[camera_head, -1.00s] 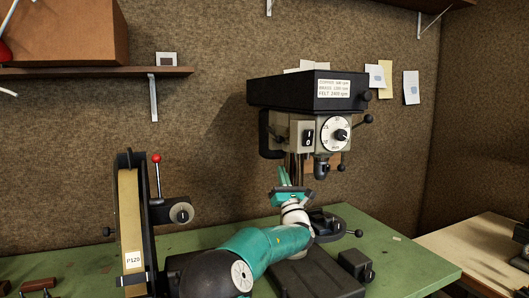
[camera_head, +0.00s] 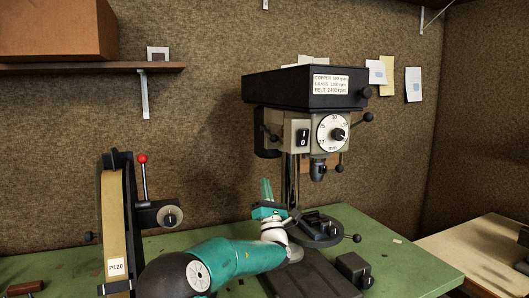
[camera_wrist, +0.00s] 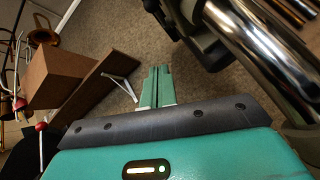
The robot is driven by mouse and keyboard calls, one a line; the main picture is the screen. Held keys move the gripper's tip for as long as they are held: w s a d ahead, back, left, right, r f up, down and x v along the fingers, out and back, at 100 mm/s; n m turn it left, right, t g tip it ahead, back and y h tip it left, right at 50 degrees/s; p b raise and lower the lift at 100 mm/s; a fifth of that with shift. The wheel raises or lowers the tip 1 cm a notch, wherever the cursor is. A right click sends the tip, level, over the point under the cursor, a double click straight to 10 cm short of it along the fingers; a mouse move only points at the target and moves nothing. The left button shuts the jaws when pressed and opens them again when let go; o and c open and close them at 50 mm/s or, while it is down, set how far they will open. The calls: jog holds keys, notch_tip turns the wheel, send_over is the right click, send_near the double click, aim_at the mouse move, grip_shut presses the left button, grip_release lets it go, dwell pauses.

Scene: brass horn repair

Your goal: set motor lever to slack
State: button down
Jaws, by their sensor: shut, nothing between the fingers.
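The drill press (camera_head: 305,88) stands on the green bench, with a speed label, a rocker switch and a numbered dial. A short lever with a black ball (camera_head: 368,117) sticks out at the right of its head, and a black knob (camera_head: 366,92) sits on the belt cover. No part is marked as the motor lever, so I cannot tell which it is. My teal gripper (camera_head: 267,190) is shut and empty, pointing up, left of the steel column (camera_head: 292,180) and below the head. In the wrist view, the closed fingers (camera_wrist: 156,88) touch nothing; the shiny column (camera_wrist: 265,55) is at right.
A belt sander (camera_head: 116,220) with a red-ball lever (camera_head: 143,160) stands at left. A shelf (camera_head: 90,68) with a cardboard box (camera_head: 55,27) is on the wall. The press's round table (camera_head: 318,228) is right of my gripper. Open space lies between sander and press.

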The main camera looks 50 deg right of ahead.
send_near(268, 133)
jog(key=x, duration=0.3)
jog(key=shift+w, duration=0.3)
dwell(0.5)
jog(key=r, duration=0.2)
jog(key=s+r, duration=0.1)
jog(key=shift+a, duration=0.35)
jog(key=shift+s, duration=0.1)
